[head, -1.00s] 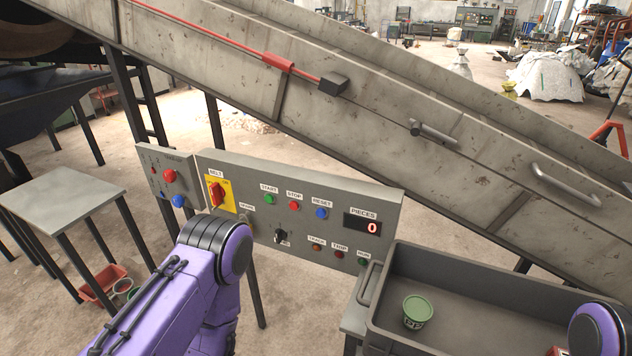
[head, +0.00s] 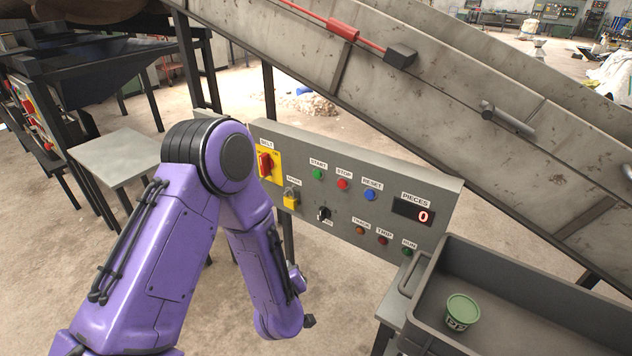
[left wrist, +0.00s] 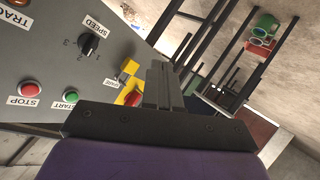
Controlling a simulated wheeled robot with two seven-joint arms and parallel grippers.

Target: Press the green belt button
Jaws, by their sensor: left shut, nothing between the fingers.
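The green START button (head: 318,174) is on the upper row of the grey control panel (head: 335,200), left of the red STOP button (head: 343,184). In the left wrist view the green button (left wrist: 71,96) is left of my fingers, clear of them. My left gripper (left wrist: 163,68) shows there with its dark fingers shut and empty, overlapping the yellow and red belt switch (left wrist: 132,96). In the head view my left forearm hangs in front of and below the panel's left part. Its fingers are hardly visible there. My right gripper is out of view.
A grey bin (head: 490,260) with a green tub (head: 461,311) stands at right. A conveyor (head: 420,100) slopes behind.

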